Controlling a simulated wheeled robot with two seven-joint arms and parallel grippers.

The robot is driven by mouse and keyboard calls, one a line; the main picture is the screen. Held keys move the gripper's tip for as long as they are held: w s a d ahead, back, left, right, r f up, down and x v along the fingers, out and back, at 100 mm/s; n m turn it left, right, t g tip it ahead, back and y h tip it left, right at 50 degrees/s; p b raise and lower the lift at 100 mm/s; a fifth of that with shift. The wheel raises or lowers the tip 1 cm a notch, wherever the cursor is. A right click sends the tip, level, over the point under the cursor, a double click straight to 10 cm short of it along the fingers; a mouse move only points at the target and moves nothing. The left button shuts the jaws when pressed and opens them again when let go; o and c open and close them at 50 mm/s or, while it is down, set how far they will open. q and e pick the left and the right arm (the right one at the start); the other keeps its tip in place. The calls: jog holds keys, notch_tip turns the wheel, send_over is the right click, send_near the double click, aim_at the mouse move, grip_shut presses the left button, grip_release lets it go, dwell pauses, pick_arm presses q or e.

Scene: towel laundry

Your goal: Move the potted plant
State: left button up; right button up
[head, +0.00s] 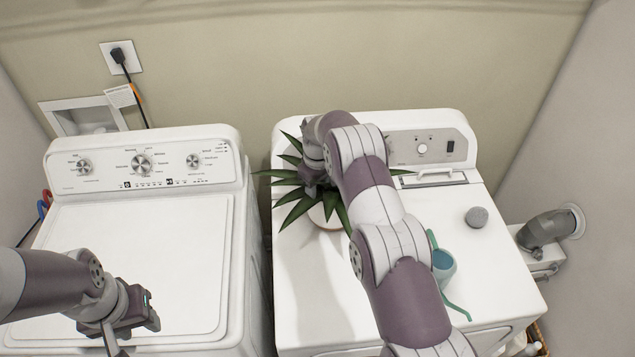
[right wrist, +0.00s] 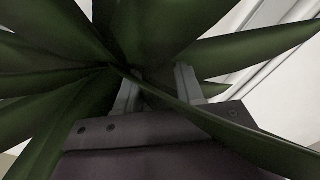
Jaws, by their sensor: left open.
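The potted plant (head: 297,211), with long green pointed leaves and a pale round pot (head: 326,216), stands on the left part of the right-hand white machine. My right gripper (head: 316,180) is in among its leaves from above, and my right arm hides part of the plant. In the right wrist view the leaves (right wrist: 165,28) fill the picture. The two fingers of the right gripper (right wrist: 158,88) show apart there, with leaves around and between them; whether they grip the stem is hidden. My left gripper (head: 140,308) is open and empty above the left machine's front.
A white washer (head: 150,240) stands at left, with a gap between it and the right machine (head: 310,290). A teal watering can (head: 443,265) and a grey round object (head: 477,217) are on the right machine. Its top is clear in front of the pot.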

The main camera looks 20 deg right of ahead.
aim_at(327, 212)
jog(key=shift+f+p, duration=0.6)
jog(key=shift+f, duration=0.65)
grip_shut()
dwell(0.6)
